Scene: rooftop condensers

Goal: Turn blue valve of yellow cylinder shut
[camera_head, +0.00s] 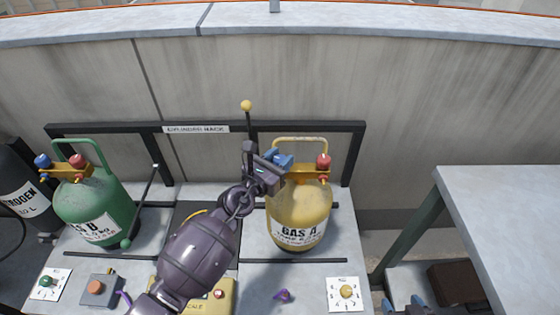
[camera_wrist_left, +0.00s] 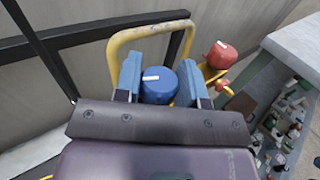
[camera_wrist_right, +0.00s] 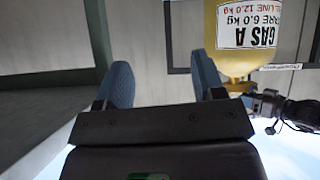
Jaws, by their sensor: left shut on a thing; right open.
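The yellow cylinder (camera_head: 300,208), labelled GAS A, stands on the rack platform with a handle loop and a red valve (camera_head: 323,161) on top. Its blue valve (camera_wrist_left: 158,86) has a white mark and sits between the two blue fingers of my left gripper (camera_wrist_left: 163,82) in the left wrist view. My left gripper is shut on the blue valve; in the head view the wrist partly hides it. My right gripper (camera_head: 404,302) is open and empty at the bottom right. The right wrist view shows its spread fingers (camera_wrist_right: 158,84) with the yellow cylinder (camera_wrist_right: 235,62) beyond, upside down.
A green cylinder (camera_head: 95,208) with its own blue and red valves stands at left, beside a dark nitrogen cylinder (camera_head: 25,195). Dark rack bars (camera_head: 352,158) run behind. Dials and a button box (camera_head: 97,291) lie in front. A grey table (camera_head: 505,215) is at right.

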